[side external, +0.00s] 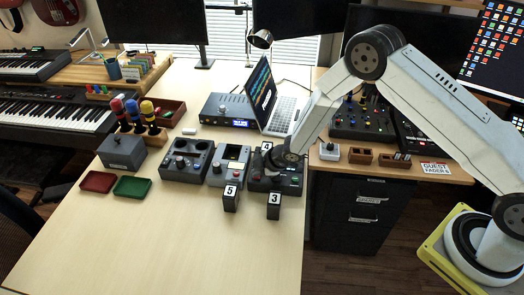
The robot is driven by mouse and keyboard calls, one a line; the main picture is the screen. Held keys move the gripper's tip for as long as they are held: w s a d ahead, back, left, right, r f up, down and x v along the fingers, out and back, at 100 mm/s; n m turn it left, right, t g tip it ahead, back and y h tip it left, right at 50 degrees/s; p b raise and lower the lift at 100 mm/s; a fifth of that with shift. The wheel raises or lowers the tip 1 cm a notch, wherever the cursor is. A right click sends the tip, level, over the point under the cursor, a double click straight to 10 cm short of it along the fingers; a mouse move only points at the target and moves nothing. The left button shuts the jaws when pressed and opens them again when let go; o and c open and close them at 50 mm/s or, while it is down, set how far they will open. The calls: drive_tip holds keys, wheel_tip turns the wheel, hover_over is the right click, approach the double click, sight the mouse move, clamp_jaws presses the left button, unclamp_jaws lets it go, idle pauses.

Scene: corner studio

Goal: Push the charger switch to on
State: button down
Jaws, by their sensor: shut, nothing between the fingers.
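A dark box (291,184) with a small green-lit mark on its front stands on the light desk, at the right of a row of devices. It may be the charger, but I cannot tell for sure. My gripper (268,163) is over the back left part of this box, pointing down and shut with nothing held. The fingertips are small and dark against the box, so I cannot tell whether they touch it. No switch on the box can be made out, and my gripper and wrist cover part of its top.
Left of the box are a grey device with a screen (231,158) and a dark two-dial unit (186,161). Black number blocks 5 (231,199) and 3 (273,207) stand in front. A laptop (283,115) is behind. The desk's front (190,245) is clear.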

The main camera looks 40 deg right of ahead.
drive_tip(key=shift+r, duration=0.15)
drive_tip(key=shift+r, duration=0.6)
idle(0.3)
wheel_tip(320, 180, up, 6)
idle(0.8)
drive_tip(key=s+d+r+m+g+h, duration=0.2)
drive_tip(key=s+d+r+m+h, duration=0.1)
drive_tip(key=s+d+r+m, duration=0.65)
drive_tip(key=s+r+m+g, duration=0.1)
drive_tip(key=s+r+m, duration=0.1)
drive_tip(key=s, duration=0.6)
drive_tip(key=s+r+m+g, duration=0.1)
drive_tip(key=s+r+m, duration=0.1)
drive_tip(key=s, duration=0.6)
drive_tip(key=shift+d, duration=0.2)
